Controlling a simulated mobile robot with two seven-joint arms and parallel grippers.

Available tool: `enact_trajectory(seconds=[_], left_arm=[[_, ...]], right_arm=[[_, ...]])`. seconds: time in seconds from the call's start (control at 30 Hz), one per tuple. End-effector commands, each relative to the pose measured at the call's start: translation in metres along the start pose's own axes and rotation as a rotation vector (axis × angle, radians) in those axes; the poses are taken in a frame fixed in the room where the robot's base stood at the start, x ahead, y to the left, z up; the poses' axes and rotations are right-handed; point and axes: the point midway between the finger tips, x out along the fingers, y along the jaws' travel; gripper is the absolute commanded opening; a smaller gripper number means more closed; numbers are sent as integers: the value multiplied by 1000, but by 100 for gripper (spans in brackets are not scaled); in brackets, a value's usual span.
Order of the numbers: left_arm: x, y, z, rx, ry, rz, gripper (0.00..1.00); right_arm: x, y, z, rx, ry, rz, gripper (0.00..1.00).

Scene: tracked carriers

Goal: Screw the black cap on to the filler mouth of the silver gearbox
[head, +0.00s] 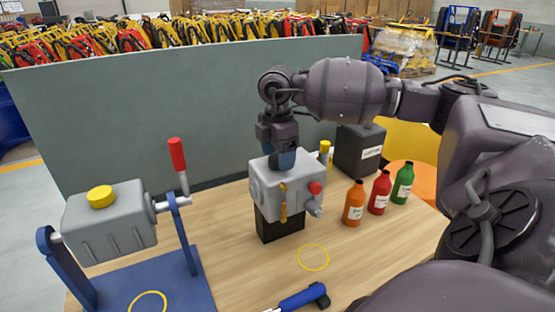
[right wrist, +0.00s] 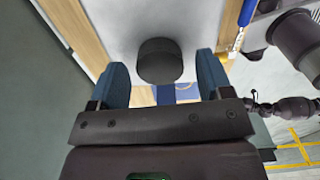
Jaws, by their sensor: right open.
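The silver gearbox (head: 292,197) stands on a black block on the table. It has a red knob, a yellow strip and a small tap on its sides. My right gripper (head: 283,160) points down at its top and hides the filler mouth in the head view. In the right wrist view, the black cap (right wrist: 160,58) sits on the gearbox's pale top (right wrist: 120,25). The blue fingers of my right gripper (right wrist: 164,78) stand open on both sides of the cap, with a gap at each side. Whether the cap is threaded on cannot be told. My left gripper is not in view.
At left, a grey tank (head: 110,226) with a yellow cap (head: 100,196) hangs in a blue cradle with a red-handled crank. Orange (head: 354,204), red (head: 380,194) and green (head: 402,185) bottles stand right. A dark labelled box (head: 358,150) is behind. A blue tool (head: 300,298) lies in front.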

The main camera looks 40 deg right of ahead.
Motion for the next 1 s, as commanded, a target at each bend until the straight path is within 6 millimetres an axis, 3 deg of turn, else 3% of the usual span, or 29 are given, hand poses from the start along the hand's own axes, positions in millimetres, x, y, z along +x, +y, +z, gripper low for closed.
enact_trajectory(seconds=[0.17,0.8,1.0], left_arm=[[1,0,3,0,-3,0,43],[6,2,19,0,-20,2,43],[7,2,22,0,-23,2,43]], right_arm=[[1,0,0,-80,-1,0,72],[1,0,0,-725,0,-2,72],[1,0,0,-846,0,-1,72]])
